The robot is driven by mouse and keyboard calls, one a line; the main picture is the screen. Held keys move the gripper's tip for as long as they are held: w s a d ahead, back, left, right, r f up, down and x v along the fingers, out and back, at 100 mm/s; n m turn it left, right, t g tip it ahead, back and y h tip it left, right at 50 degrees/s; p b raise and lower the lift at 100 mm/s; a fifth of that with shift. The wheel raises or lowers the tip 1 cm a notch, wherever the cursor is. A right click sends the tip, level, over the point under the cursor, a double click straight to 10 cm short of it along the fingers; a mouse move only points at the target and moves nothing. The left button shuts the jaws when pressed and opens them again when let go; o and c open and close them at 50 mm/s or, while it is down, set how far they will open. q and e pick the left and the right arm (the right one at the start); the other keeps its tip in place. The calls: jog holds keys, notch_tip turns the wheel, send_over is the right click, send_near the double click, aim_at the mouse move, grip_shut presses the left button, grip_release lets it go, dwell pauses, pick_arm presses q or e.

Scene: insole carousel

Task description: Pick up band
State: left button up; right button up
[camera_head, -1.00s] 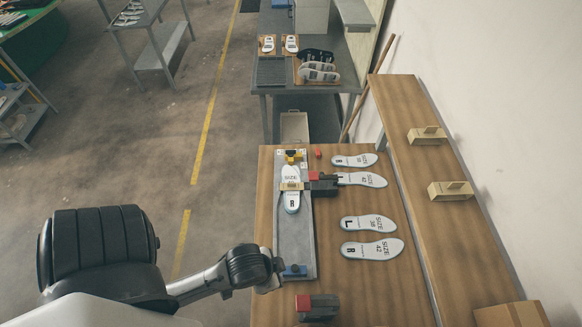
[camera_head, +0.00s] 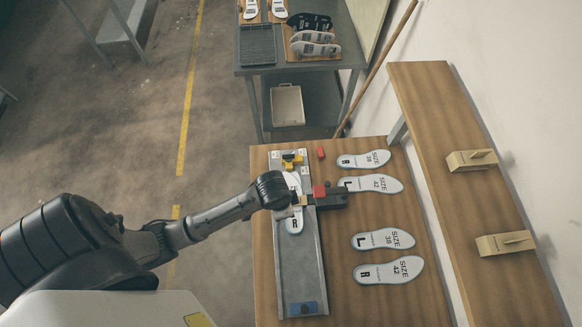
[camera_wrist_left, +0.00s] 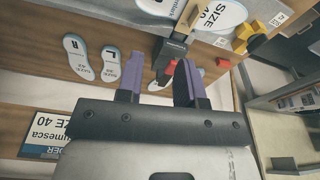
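My left arm comes in from the left in the head view. Its wrist covers part of the white insole (camera_head: 295,225) on the grey metal rail (camera_head: 300,265). The gripper's fingers are hidden in that view. In the left wrist view my left gripper (camera_wrist_left: 158,83) has two purple fingers apart, with nothing visibly held between them. A small tan piece (camera_head: 302,200) beside the wrist may be the band, mostly hidden; I cannot tell whether the fingers touch it. A dark clamp with a red block (camera_head: 319,192) stands just right of the insole. My right gripper is not in view.
A yellow clamp (camera_head: 291,161) sits at the rail's far end and a blue block (camera_head: 303,308) at its near end. Several loose insoles (camera_head: 388,273) lie to the right on the wooden table. A raised shelf (camera_head: 440,110) bears two tan holders (camera_head: 505,242).

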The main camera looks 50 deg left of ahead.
pick_arm(q)
jog(key=shift+m+g+y, duration=0.4)
jog(key=shift+m+g, duration=0.3)
jog(key=shift+m, duration=0.2)
jog(key=w+a+f+b, duration=0.1)
jog(key=w+f, duration=0.1)
jog(key=f, duration=0.1)
jog(key=w+a+f, duration=0.1)
jog(key=w+f, duration=0.2)
jog(key=f, duration=0.1)
jog(key=w+a+f+b, duration=0.1)
jog(key=w+a+f, duration=0.1)
jog(key=f, duration=0.2)
jog(key=shift+w+b, duration=0.3)
jog(key=shift+w, duration=0.1)
jog(key=shift+s+f, duration=0.15)
jog(key=shift+f, duration=3.1)
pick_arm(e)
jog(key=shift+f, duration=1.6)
pick_arm(q)
jog(key=shift+c, duration=0.4)
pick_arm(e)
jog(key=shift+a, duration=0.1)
pick_arm(q)
grip_shut()
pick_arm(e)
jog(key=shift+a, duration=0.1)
